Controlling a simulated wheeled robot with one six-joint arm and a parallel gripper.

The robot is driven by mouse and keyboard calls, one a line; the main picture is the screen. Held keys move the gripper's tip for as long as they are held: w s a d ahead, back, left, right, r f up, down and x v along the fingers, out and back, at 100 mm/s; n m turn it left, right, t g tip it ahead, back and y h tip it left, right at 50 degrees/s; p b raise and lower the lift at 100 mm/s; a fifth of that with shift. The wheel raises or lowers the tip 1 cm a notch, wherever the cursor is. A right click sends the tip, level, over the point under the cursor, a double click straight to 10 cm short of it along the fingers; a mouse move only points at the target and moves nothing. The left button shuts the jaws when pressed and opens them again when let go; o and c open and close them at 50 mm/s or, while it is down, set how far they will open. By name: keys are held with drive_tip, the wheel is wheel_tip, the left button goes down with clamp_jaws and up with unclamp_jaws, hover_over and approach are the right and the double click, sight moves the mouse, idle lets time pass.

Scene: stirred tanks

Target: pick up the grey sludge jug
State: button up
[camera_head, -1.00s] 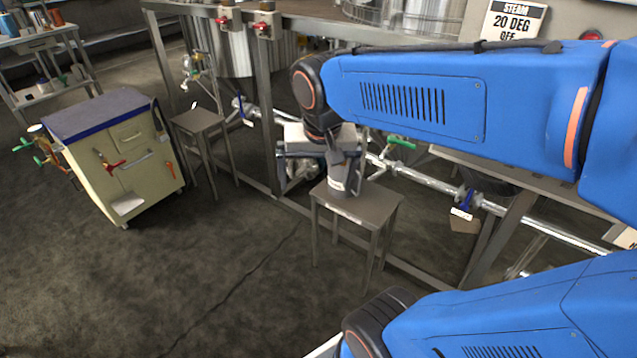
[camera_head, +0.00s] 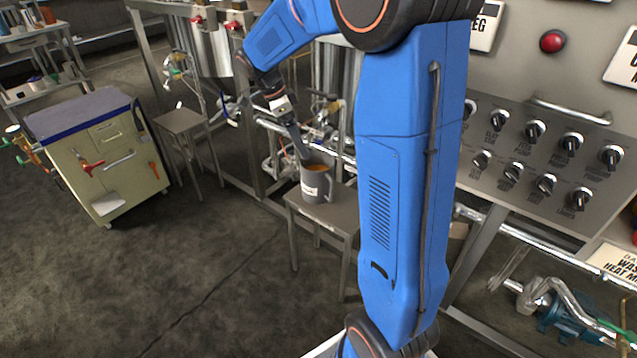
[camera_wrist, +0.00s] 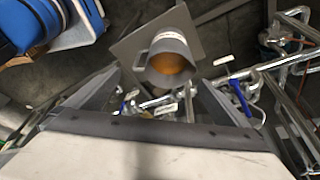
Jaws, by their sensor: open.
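The grey jug (camera_head: 317,184) stands upright on a small metal stool (camera_head: 335,214) in the head view, with a pale label on its front and orange-brown contents at its mouth. My gripper (camera_head: 303,153) is above and just left of the jug's rim. In the wrist view the jug (camera_wrist: 170,62) shows beyond my open fingers (camera_wrist: 160,100), with its handle at the left of its body. No jug part is visibly between the fingers. Whether a fingertip touches the rim cannot be told.
A control panel with several knobs (camera_head: 545,183) is at the right. Metal pipes and the tank frame (camera_head: 262,187) run behind the jug's stool. The floor in front is clear.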

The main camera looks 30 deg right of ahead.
sight(318, 175)
drive_tip(key=shift+m+g, duration=0.3)
drive_tip(key=shift+m, duration=0.4)
drive_tip(key=shift+w+d+x, duration=0.15)
drive_tip(key=shift+w+x, duration=0.35)
drive_tip(key=shift+x, duration=2.6)
drive_tip(key=shift+w+d+x, duration=0.15)
drive_tip(key=shift+w+x, duration=0.3)
drive_tip(key=shift+x, duration=2.6)
drive_tip(key=shift+w+d+x, duration=0.15)
drive_tip(key=shift+w+x, duration=0.35)
drive_tip(key=shift+x, duration=2.6)
drive_tip(key=c, duration=1.8)
drive_tip(key=shift+c, duration=1.1)
drive_tip(key=shift+w, duration=0.1)
